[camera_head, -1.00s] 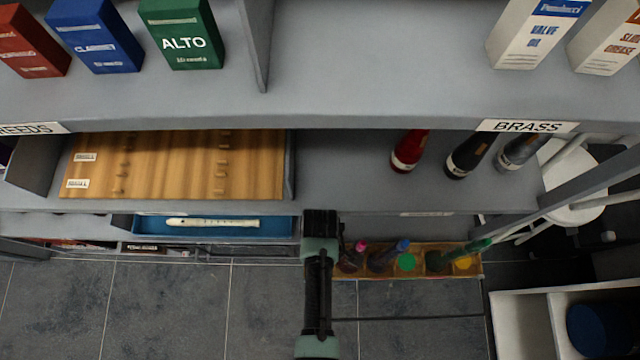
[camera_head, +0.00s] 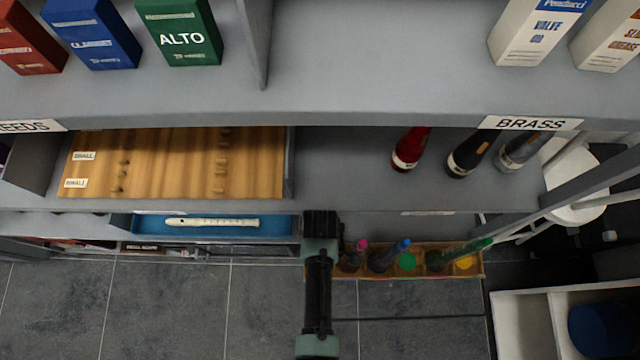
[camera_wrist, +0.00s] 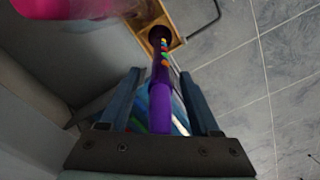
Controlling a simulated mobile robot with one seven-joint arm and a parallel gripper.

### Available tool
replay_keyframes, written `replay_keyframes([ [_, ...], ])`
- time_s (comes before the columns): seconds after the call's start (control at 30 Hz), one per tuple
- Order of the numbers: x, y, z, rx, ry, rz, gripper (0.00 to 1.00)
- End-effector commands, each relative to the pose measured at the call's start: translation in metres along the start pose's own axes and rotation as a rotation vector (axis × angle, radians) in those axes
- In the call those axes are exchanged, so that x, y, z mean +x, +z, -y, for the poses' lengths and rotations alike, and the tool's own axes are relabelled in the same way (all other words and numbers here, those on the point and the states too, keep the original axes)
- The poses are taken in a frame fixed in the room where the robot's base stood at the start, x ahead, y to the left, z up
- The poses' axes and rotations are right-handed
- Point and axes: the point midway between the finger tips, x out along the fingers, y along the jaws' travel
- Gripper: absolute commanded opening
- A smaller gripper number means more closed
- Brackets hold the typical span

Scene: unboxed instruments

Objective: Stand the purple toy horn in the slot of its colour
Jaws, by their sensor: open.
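The purple toy horn (camera_wrist: 162,105) is in the wrist view, long and thin with coloured dots near its far end. That end meets a dark purple opening (camera_wrist: 158,34) in a wooden rack (camera_wrist: 174,12); how deep it sits I cannot tell. My gripper (camera_wrist: 160,75) is open, with one blue finger on each side of the horn. In the head view my arm hides the horn.
The rack holds a pink-tipped horn (camera_head: 361,245), a blue-tipped horn (camera_head: 402,246) and a green horn (camera_head: 480,244). Green (camera_head: 407,261) and yellow (camera_head: 464,263) slots show. The shelf edge (camera_head: 380,209) is close above. A blurred pink thing (camera_wrist: 75,8) is near the wrist camera.

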Motion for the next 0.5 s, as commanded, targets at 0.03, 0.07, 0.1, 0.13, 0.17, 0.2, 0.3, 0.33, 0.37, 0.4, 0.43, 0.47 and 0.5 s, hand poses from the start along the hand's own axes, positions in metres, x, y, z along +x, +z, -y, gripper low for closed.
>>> replay_keyframes([
  [0.03, 0.0, 0.0, 0.0, 0.0, 0.0, 0.0, 0.63],
  [0.07, 0.0, 0.0, 0.0, 0.0, 0.0, 0.0, 0.63],
  [0.1, 0.0, 0.0, 0.0, 0.0, 0.0, 0.0, 0.63],
  [0.13, -0.001, 0.0, 0.0, 0.0, 0.0, 0.0, 0.63],
  [0.17, -0.003, 0.0, 0.0, 0.0, 0.0, 0.0, 0.63],
  [0.2, -0.005, 0.0, 0.0, 0.0, 0.001, -0.001, 0.63],
  [0.3, -0.017, 0.0, 0.0, -0.001, 0.002, -0.001, 0.63],
  [0.33, -0.021, -0.001, 0.0, -0.001, 0.003, -0.002, 0.63],
  [0.37, -0.027, 0.0, 0.0, -0.001, 0.002, -0.002, 0.63],
  [0.4, -0.034, -0.001, 0.0, -0.001, 0.003, -0.002, 0.63],
  [0.43, -0.04, -0.001, -0.001, -0.001, 0.004, -0.003, 0.63],
  [0.47, -0.046, -0.001, 0.0, -0.001, 0.003, -0.002, 0.63],
  [0.5, -0.055, 0.0, 0.0, -0.001, 0.003, -0.002, 0.63],
])
